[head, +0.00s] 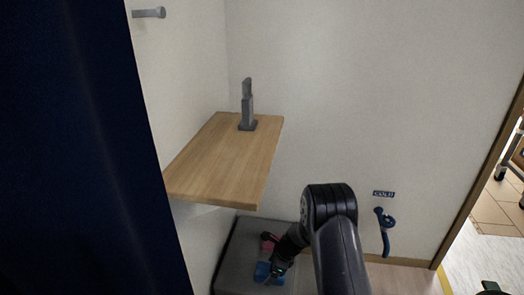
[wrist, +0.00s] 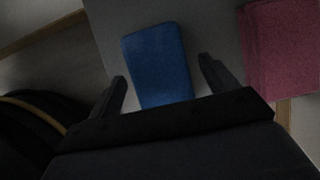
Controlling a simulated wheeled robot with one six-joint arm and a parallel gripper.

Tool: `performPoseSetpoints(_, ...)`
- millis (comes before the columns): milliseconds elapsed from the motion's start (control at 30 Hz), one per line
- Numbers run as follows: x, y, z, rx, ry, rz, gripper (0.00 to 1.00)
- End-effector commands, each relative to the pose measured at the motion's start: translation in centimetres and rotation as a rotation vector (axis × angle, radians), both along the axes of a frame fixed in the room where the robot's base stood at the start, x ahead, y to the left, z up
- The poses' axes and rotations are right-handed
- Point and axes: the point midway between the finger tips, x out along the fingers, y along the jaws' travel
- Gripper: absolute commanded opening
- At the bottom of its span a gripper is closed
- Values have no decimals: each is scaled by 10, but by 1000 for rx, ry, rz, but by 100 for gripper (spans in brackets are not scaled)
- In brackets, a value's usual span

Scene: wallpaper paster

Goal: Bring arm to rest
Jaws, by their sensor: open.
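My arm (head: 333,225) reaches down and to the left in the head view, below the level of the wooden shelf. My gripper (head: 281,268) is low over a grey surface (head: 240,254), close to a blue block (head: 262,271) and a red block (head: 268,241). In the wrist view my gripper (wrist: 162,72) is open, with its two fingers apart. The blue block (wrist: 158,62) shows between and beyond the fingertips. The red block (wrist: 284,48) lies to the right of the right finger. I cannot tell how far the fingers are above the blue block.
A wooden shelf (head: 222,160) on the left wall bears a grey upright stand (head: 247,108). A dark blue panel (head: 85,150) fills the left side. A blue-handled tap (head: 384,230) under a "COLD" sign (head: 383,194) is on the wall right of my arm. An opening lies at the far right.

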Motion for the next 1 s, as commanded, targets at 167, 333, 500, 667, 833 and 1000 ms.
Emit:
performPoseSetpoints(167,0,0,4,0,1,-1,81)
performPoseSetpoints(333,-1,0,4,0,1,0,81)
performPoseSetpoints(500,-1,0,-1,-1,2,1,81)
performPoseSetpoints(667,-1,0,-23,0,4,2,81)
performPoseSetpoints(833,-3,-11,14,0,-1,-2,81)
performPoseSetpoints(1000,-11,-20,42,0,0,0,81)
